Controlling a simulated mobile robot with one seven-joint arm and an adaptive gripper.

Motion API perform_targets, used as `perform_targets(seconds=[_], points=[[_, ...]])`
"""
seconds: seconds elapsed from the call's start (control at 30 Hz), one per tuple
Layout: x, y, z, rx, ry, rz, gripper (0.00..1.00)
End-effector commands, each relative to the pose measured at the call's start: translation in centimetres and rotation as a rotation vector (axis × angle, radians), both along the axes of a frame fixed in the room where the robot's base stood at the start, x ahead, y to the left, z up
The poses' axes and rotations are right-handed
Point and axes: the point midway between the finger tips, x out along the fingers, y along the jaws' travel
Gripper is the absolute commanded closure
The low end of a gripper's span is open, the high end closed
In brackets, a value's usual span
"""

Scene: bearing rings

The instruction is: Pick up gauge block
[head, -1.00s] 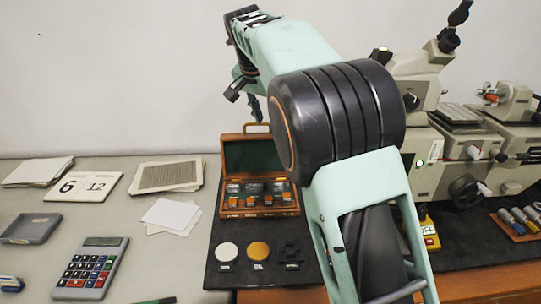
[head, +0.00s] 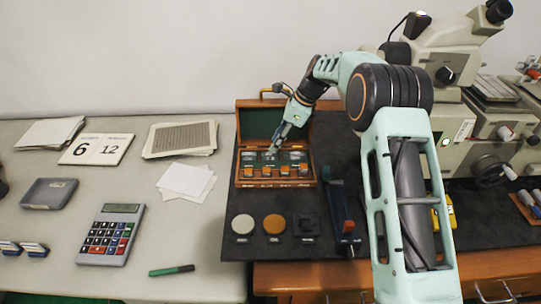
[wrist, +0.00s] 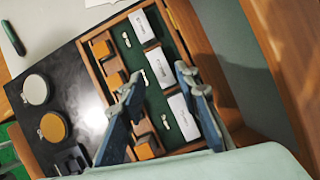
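An open wooden case (head: 238,172) with a green lining stands on the dark mat. It holds small pale metallic pieces, one of them (wrist: 166,122) showing in the wrist view, beside larger white lettered rectangles (wrist: 143,28). Several orange blocks (head: 285,170) line its front edge. Which piece is the gauge block I cannot tell for sure. My gripper (head: 270,152) is over the case, pointing down. In the wrist view, its two fingers (wrist: 158,82) are apart, with a metallic piece and a white rectangle showing between them. Nothing is held. The fingers hide part of the case.
The raised lid (head: 262,122) stands behind the case. A white disc (head: 242,224), an orange disc (head: 273,224) and a black piece (head: 306,225) lie in front. A blue tool (head: 340,215) is to the right. A microscope (head: 445,70) stands at the back right.

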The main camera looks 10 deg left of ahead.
Motion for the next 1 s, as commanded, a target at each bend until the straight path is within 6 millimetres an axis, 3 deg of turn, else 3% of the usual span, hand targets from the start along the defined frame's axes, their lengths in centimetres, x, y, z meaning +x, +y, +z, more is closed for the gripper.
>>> perform_targets(seconds=[0.17,0.47,0.7,1.0], points=[[-0.1,0.3,-1.0,-0.001,0.001,0.002,0.70],[-0.2,1.6,-4.8,-0.001,-0.001,0.003,0.70],[-0.1,1.7,-5.1,-0.001,-0.003,0.002,0.70],[-0.1,1.7,-5.1,-0.001,-0.002,0.002,1.00]])
